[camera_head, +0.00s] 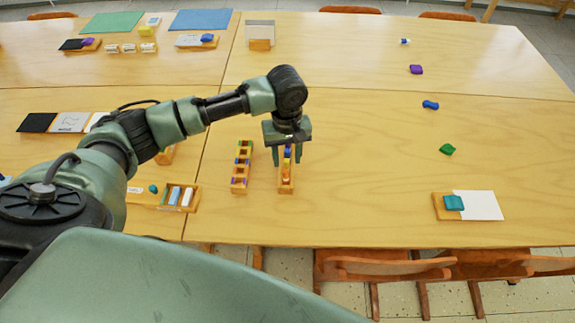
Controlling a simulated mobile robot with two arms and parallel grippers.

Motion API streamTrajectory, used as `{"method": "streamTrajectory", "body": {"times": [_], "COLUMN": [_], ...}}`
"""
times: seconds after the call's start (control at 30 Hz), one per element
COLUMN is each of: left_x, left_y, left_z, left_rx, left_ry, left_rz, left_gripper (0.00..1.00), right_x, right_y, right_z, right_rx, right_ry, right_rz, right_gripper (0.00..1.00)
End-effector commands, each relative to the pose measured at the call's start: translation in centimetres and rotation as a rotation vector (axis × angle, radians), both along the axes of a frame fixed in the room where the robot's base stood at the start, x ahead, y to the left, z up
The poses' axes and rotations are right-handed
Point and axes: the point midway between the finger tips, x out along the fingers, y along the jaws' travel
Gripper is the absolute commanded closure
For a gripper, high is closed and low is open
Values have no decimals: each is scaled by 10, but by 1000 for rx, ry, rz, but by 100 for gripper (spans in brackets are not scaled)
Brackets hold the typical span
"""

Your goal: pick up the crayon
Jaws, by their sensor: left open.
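Two narrow wooden holders with small coloured pieces, which look like crayons, stand side by side near the middle of the table. The left holder (240,184) shows purple, green and red pieces. The right holder (286,188) shows a blue and an orange piece. My left gripper (288,159) points down over the far part of the right holder, its fingers open on either side of it. I cannot tell whether the fingers touch anything. Its palm hides the holder's far end. My right gripper is out of view.
A wooden tray (148,197) with blue and white sticks lies left of the holders. Blue (430,105), purple (416,69) and green (447,149) lumps lie to the right, near a white card (479,205). The table between is clear. Chairs (385,268) stand at the near edge.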

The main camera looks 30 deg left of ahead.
Motion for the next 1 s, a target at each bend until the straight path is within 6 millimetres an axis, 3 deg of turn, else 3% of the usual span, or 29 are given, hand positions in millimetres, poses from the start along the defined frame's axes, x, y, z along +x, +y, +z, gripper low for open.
{"method": "streamTrajectory", "body": {"times": [0.07,0.17,0.4,0.57,0.6,0.73,1.0], "left_x": [1,3,3,4,4,4,4], "left_y": [3,6,5,5,5,5,5], "left_z": [-10,-26,-47,-47,-47,-47,-47], "left_rx": [2,3,1,0,0,0,0], "left_ry": [3,2,-2,-2,-2,-2,-2], "left_rz": [1,0,-2,-3,-3,-3,-3], "left_gripper": [59,59,59,59,62,98,100], "right_x": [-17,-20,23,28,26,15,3], "right_y": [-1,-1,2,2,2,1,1], "right_z": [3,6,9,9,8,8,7], "right_rx": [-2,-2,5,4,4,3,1], "right_ry": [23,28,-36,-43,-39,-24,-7], "right_rz": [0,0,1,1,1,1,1], "right_gripper": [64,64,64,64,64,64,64]}}
